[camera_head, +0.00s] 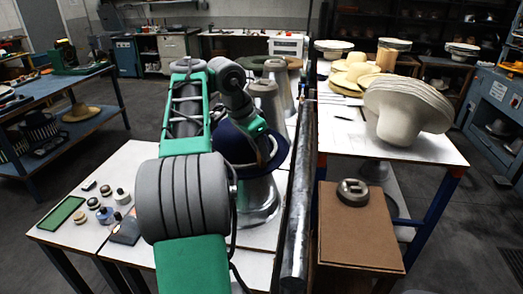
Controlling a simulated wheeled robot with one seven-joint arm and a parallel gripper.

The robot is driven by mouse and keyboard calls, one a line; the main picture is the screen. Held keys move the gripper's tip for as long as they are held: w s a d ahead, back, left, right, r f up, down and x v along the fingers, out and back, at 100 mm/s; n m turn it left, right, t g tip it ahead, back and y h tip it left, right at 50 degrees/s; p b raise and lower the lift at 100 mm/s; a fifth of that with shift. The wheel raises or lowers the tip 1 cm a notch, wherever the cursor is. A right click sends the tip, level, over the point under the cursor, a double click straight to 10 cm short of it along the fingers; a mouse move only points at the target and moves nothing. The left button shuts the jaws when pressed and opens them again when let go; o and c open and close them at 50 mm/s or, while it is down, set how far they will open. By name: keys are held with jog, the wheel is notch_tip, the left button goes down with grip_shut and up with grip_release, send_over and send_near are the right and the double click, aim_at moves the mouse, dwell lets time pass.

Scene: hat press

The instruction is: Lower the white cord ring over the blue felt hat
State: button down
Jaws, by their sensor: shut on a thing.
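The blue felt hat (278,153) sits on a grey metal press form (262,203), partly covered by my arm; its dark brim shows on the right. My gripper (257,126) is at the wrist end of my green and grey arm, close above the hat's crown. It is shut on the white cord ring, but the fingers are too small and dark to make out. The ring itself cannot be told apart in this view, so its height and tilt over the hat do not show.
More metal forms (281,88) stand behind the hat. Small pots and a green tray (62,213) lie on the white bench at left. A stack of pale hats (403,108) stands on the right table.

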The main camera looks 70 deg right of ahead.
jog(key=shift+f+b, duration=0.3)
jog(key=shift+f, duration=0.1)
dwell(0.5)
jog(key=c, duration=1.2)
grip_release()
jog(key=shift+r, duration=0.1)
jog(key=d+p+v, duration=0.1)
jog(key=p+v, duration=0.6)
jog(key=shift+s+r, duration=0.3)
jog(key=shift+s, duration=0.05)
jog(key=shift+w+a, duration=0.1)
